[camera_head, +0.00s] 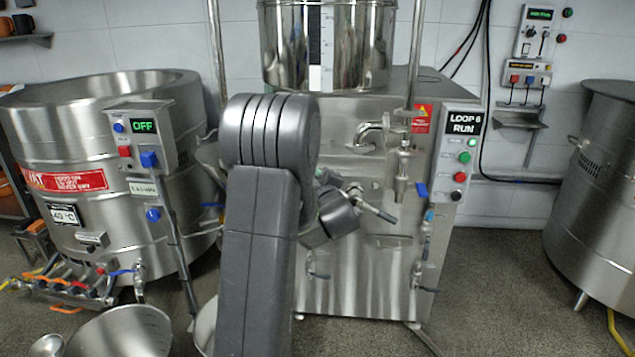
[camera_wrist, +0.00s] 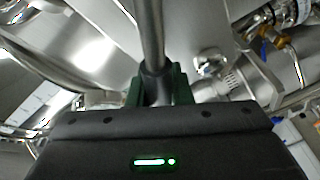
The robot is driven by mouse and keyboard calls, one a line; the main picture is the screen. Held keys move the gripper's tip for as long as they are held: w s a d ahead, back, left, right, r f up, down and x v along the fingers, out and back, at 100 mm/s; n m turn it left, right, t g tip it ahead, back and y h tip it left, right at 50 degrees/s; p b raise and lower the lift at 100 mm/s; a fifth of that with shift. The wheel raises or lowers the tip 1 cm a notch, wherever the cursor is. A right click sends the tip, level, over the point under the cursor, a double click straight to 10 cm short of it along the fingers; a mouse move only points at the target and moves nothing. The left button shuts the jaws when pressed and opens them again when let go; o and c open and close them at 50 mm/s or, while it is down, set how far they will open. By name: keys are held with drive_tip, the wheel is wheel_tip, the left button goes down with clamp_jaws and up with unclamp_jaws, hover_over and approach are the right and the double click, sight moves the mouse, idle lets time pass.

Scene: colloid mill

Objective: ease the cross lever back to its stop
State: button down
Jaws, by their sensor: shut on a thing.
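The cross lever (camera_head: 376,210) is a metal rod with a dark end, on the front of the steel mill cabinet (camera_head: 350,265). It slants down to the right from a round metal hub (camera_head: 355,189). My gripper (camera_head: 345,203) is at the lever, partly hidden behind my grey arm. In the wrist view, a metal rod (camera_wrist: 150,35) with a dark lower section runs down between the green fingers of my gripper (camera_wrist: 157,92). The fingers are shut on it. The lever's stop cannot be made out.
A control box labelled LOOP 6 RUN (camera_head: 459,150) is on the cabinet's right. A steel outlet pipe (camera_head: 375,128) and vertical pipe stand close above the lever. A large steel vessel (camera_head: 100,125) is at left, another (camera_head: 600,190) at right. Open floor lies at right.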

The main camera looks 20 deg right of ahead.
drive_tip(key=shift+f, duration=0.1)
drive_tip(key=c, duration=1.3)
unclamp_jaws()
drive_tip(key=shift+s, duration=0.1)
drive_tip(key=s+a, duration=0.2)
drive_tip(key=s, duration=1.1)
drive_tip(key=shift+s+a+r+p, duration=0.2)
drive_tip(key=shift+a+p, duration=0.05)
drive_tip(key=shift+p, duration=0.15)
drive_tip(key=shift+w, duration=0.15)
drive_tip(key=w+d, duration=0.2)
drive_tip(key=w, duration=1.1)
drive_tip(key=shift+w+d, duration=0.15)
drive_tip(key=shift+d, duration=0.15)
drive_tip(key=shift+f+b, duration=0.15)
drive_tip(key=shift+b, duration=0.15)
